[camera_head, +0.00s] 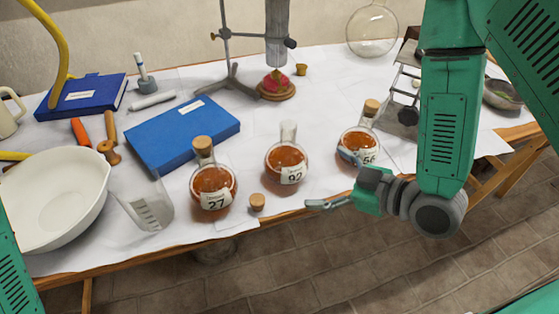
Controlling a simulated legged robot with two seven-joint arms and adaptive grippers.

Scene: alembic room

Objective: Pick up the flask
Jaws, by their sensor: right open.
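Three round flasks of amber liquid stand on the white-covered table (300,103). Flask 27 (213,184) has a cork in its neck. Flask 92 (286,160) has no cork, and a loose cork (257,203) stands near it on the table. My right gripper (335,180) is open at the table's front edge. Its fingers point left, between flask 92 and flask 56, with nothing between them. My left gripper is not in view.
A blue book (182,133), a glass beaker (146,205) and a large white bowl (52,195) stand to the left. A metal stand (232,72) is behind the flasks. A round glass flask (372,30) is at the back right. Clear cloth lies behind flask 92.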

